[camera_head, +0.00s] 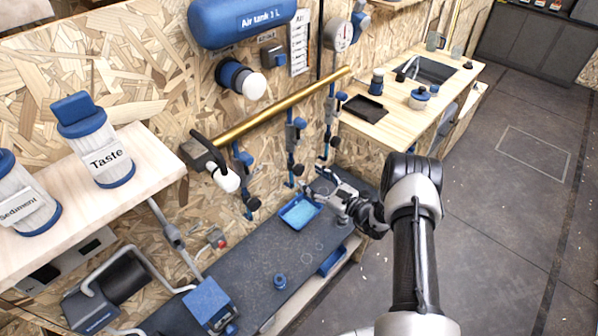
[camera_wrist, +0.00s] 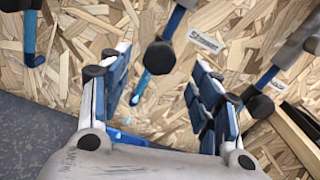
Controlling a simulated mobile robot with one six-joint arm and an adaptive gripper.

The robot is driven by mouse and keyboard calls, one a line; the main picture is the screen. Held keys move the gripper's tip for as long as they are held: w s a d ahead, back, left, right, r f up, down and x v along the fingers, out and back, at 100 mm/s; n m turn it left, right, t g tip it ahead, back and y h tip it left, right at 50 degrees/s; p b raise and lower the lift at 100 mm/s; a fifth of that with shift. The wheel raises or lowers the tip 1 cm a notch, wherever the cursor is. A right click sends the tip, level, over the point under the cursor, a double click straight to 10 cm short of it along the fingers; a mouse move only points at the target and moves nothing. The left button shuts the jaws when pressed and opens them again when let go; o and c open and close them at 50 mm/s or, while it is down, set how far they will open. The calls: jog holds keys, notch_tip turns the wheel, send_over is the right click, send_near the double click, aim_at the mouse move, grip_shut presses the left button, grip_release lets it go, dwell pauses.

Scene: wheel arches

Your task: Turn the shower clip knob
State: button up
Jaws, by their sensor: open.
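In the wrist view a round black knob (camera_wrist: 160,57) sits on the middle blue and grey clip, in the gap between my two fingers. A small label reading "Shower" (camera_wrist: 206,41) is on the board just right of it. My gripper (camera_wrist: 158,68) is open, with one finger on each side of the knob in the picture. I cannot tell whether it touches the knob; the gap looks empty. In the head view my gripper (camera_head: 324,181) is low beside the hanging blue clips, in front of the chipboard wall. The middle clip (camera_head: 293,150) hangs behind it.
A second clip with a black knob (camera_wrist: 258,103) is close to my right finger. Another clip (camera_wrist: 32,38) is at upper left. A brass rail (camera_head: 285,108) runs above the clips. A blue tray (camera_head: 299,213) lies on the dark bench mat (camera_head: 262,255) below.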

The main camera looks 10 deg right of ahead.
aim_at(301, 172)
jog(key=b+x, duration=0.1)
jog(key=x, duration=0.5)
jog(key=shift+w+a, duration=0.25)
jog(key=shift+c, duration=0.4)
jog(key=c, duration=1)
